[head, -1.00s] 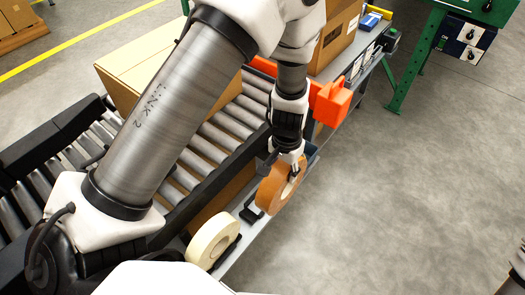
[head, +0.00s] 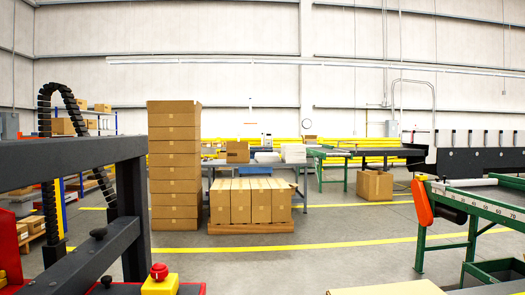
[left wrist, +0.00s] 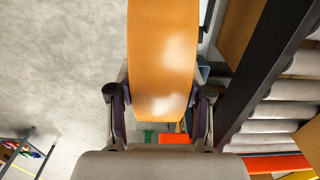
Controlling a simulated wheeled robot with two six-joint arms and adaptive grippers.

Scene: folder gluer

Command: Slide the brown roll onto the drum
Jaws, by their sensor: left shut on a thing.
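In the left wrist view the brown roll (left wrist: 163,45) fills the upper middle, its smooth orange-brown outer face towards the camera. My left gripper (left wrist: 158,98) is shut on it, with one dark finger against each side of the roll. The roll's core and its far end are hidden from this camera. The head view shows neither the roll nor either of my grippers. I cannot make out the drum in either current view.
The wrist view shows conveyor rollers (left wrist: 275,112) behind a dark rail on the right and open floor (left wrist: 60,70) on the left. The head view shows a dark machine frame (head: 75,158) with a red button (head: 159,271), stacked cartons (head: 174,165) and a green-legged conveyor (head: 475,205).

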